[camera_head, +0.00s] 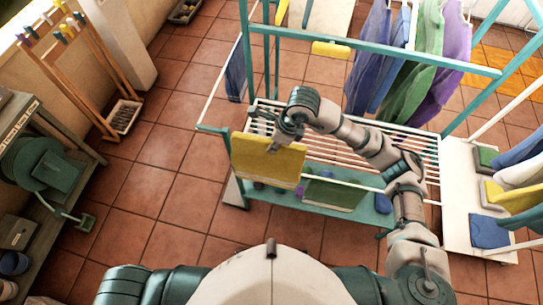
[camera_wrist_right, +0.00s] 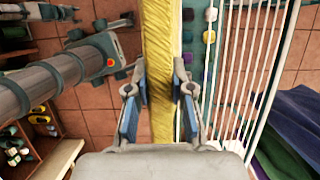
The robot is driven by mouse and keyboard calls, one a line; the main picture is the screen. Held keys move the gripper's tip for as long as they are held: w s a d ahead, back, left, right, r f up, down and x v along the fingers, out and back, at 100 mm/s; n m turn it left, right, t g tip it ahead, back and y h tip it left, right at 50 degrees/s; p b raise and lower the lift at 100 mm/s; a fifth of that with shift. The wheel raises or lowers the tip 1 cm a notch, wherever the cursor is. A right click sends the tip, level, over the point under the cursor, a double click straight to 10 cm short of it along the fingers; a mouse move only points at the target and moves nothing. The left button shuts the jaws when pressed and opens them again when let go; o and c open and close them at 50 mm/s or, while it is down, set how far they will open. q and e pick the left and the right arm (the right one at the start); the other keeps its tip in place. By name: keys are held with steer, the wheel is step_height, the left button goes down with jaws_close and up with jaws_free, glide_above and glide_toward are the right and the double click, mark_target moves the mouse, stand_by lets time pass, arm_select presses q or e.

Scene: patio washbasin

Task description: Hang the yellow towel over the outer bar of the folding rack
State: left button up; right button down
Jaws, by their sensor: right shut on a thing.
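The yellow towel (camera_head: 266,163) hangs as a flat panel at the front left of the folding rack (camera_head: 425,160), along the rack's near edge. My right gripper (camera_head: 283,139) is at the towel's top edge. In the right wrist view the towel (camera_wrist_right: 160,65) runs as a long folded strip between the fingers of my right gripper (camera_wrist_right: 160,98), which is shut on it. The rack's white bars (camera_wrist_right: 243,85) lie to the right of the strip. The towel hides part of the outer bar, so I cannot tell whether it rests on it. My left gripper is out of view.
Teal uprights and a rail (camera_head: 400,57) with hanging clothes (camera_head: 425,60) stand behind. A bench with a hose reel (camera_head: 40,165) is at left. Open tiled floor (camera_head: 160,185) lies between.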

steer(key=shift+w+a, duration=0.15)
steer(key=shift+w, duration=0.25)
steer(key=shift+r, duration=0.1)
steer(key=shift+d, duration=0.2)
steer(key=shift+w+d, duration=0.1)
steer(key=shift+w, duration=0.1)
steer(key=w, duration=0.1)
steer(key=w+b, duration=0.1)
steer(key=w, duration=0.2)
steer(key=shift+d+b, duration=0.3)
steer(key=shift+d, duration=0.05)
